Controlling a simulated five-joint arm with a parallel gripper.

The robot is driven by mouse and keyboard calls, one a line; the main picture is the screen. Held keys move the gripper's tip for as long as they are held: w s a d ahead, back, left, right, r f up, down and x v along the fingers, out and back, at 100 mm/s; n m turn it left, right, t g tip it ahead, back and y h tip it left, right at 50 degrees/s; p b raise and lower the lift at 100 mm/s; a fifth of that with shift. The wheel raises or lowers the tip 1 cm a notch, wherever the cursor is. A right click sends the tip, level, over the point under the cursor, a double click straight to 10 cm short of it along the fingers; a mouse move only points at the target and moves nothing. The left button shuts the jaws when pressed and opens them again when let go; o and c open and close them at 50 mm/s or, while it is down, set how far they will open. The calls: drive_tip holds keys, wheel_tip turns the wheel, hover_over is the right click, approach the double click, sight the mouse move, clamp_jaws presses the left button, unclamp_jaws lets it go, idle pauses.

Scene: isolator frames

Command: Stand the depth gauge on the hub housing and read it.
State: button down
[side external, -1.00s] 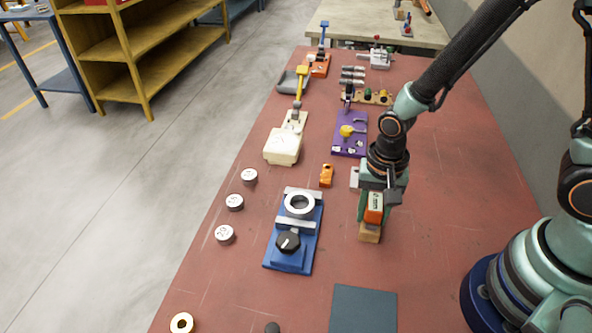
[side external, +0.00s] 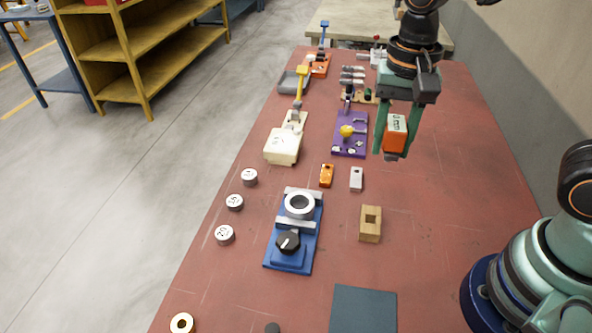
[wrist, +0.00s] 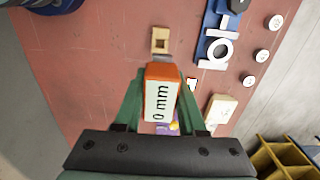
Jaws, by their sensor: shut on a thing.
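The depth gauge (side external: 395,133) is an orange block with a white display and a grey foot. My gripper (side external: 393,150) is shut on it and holds it upright in the air, above the table. In the wrist view the gauge (wrist: 160,98) reads "0 mm" and hangs between the green fingers. What looks like the hub housing is a pale grey ring (side external: 300,194) with a dark bore, held in a blue fixture (side external: 280,260) with a black knob. The ring shows at upper right in the wrist view (wrist: 205,47). The gauge is apart from it.
A wooden block (side external: 370,234) with an empty square hole stands right of the blue fixture. Small orange (side external: 327,182) and grey blocks (side external: 356,186) stand behind it. Several labelled round weights (side external: 225,235) line the left edge. A dark mat (side external: 363,310) lies in front.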

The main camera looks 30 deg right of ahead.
drive_tip(key=shift+w+r, duration=0.1)
drive_tip(key=shift+r, duration=0.7)
drive_tip(key=shift+w+a, duration=0.25)
drive_tip(key=w+a+f+n, duration=0.6)
drive_tip(key=w+a+f, duration=0.2)
drive_tip(key=w+a, duration=0.1)
drive_tip(key=shift+w+a+f, duration=0.15)
drive_tip(key=shift+w+a, duration=0.05)
drive_tip(key=shift+a, duration=0.25)
drive_tip(key=shift+f, duration=2.85)
drive_tip(key=shift+f, duration=1.1)
